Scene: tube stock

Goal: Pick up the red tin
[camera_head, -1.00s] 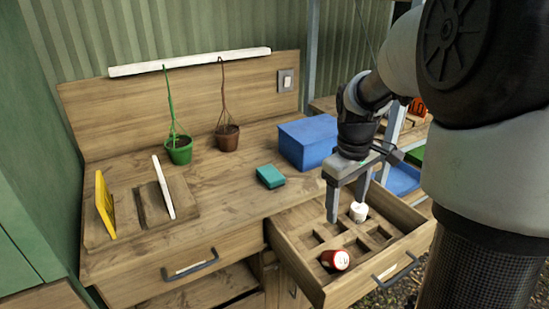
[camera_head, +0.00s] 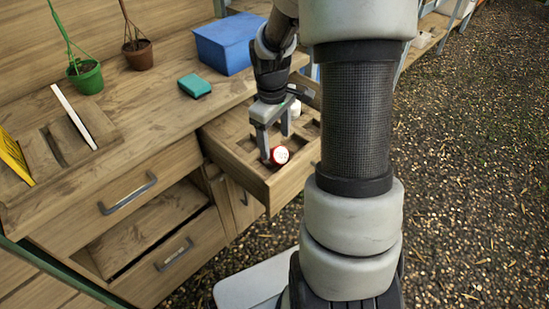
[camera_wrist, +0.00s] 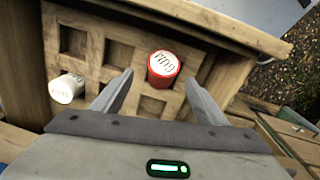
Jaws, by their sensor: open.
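My gripper (camera_head: 276,145) is over the drawer, close to the tin. In the wrist view my gripper (camera_wrist: 160,88) is open with nothing between its fingers. I cannot tell from these views how far above the tin the fingertips are.
A white tin (camera_wrist: 66,88) stands in the same drawer, left of the red one. Wooden dividers split the drawer into several compartments. A blue box (camera_head: 226,42) and a teal box (camera_head: 194,86) are on the worktop behind. Plant pots (camera_head: 86,77) stand further left.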

